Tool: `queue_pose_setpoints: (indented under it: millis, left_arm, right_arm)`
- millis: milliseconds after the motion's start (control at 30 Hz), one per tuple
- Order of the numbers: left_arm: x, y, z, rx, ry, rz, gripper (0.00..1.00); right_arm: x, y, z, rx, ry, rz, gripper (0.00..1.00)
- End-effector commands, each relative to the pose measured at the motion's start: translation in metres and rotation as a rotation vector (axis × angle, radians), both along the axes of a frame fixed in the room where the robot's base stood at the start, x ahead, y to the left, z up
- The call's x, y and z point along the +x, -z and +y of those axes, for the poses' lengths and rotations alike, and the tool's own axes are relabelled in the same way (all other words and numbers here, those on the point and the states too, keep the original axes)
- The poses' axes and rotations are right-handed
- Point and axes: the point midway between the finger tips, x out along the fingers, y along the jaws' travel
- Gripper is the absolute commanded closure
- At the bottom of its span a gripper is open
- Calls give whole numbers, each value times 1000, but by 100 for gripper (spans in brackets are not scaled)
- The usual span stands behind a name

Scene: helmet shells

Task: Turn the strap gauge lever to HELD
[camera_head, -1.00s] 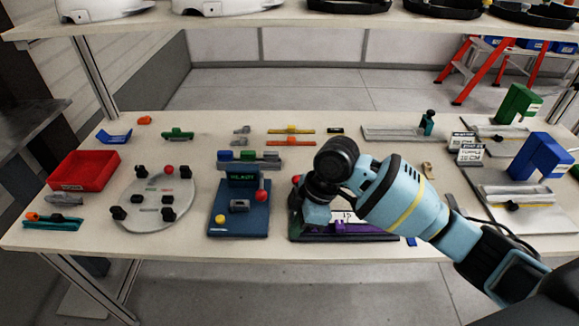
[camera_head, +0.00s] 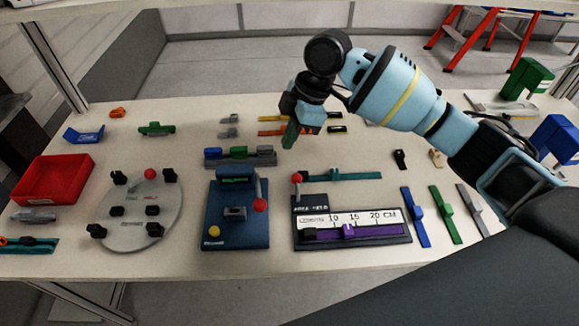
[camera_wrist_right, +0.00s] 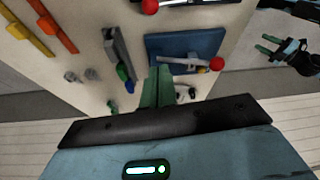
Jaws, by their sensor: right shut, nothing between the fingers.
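The strap gauge (camera_head: 408,228) is a dark base near the front edge, with a white scale marked 10, 15, 20 CM and a purple strap piece (camera_head: 365,232) along it. Its red-knobbed lever (camera_head: 297,179) stands at its back left corner; the small label beside it is hard to read. My right gripper (camera_head: 289,136) is shut and empty, above the table behind the gauge, apart from the lever. Its green fingers (camera_wrist_right: 156,86) show together in the right wrist view. My left gripper (camera_wrist_right: 267,45) shows at the right of that view, fingers apart, empty.
A blue device (camera_head: 238,232) with another red-knobbed lever (camera_head: 260,204) stands just left of the gauge. A teal strip (camera_head: 345,176) lies behind the gauge. Blue, green and grey strips (camera_head: 445,214) lie to its right. A red tray (camera_head: 50,182) is at far left.

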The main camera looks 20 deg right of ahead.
Motion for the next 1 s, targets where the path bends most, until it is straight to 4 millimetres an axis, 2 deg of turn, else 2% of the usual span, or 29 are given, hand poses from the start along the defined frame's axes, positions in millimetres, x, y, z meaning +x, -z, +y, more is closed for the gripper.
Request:
queue_pose_setpoints:
  millis: [167,267,700,800,1000]
  left_arm:
    - [2,-1,0,-1,0,-4,55]
    - [5,-2,0,-1,0,-10,55]
    - [8,-1,-1,-3,0,-17,55]
    - [10,-4,-1,-3,-1,-22,55]
    - [11,-6,-1,-3,-1,-26,55]
  right_arm:
    - [0,8,3,0,-1,2,100]
    - [0,20,7,-1,-1,3,100]
    - [4,96,36,0,0,3,100]
    - [3,100,19,-2,4,-2,100]
    - [0,109,3,0,1,-1,100]
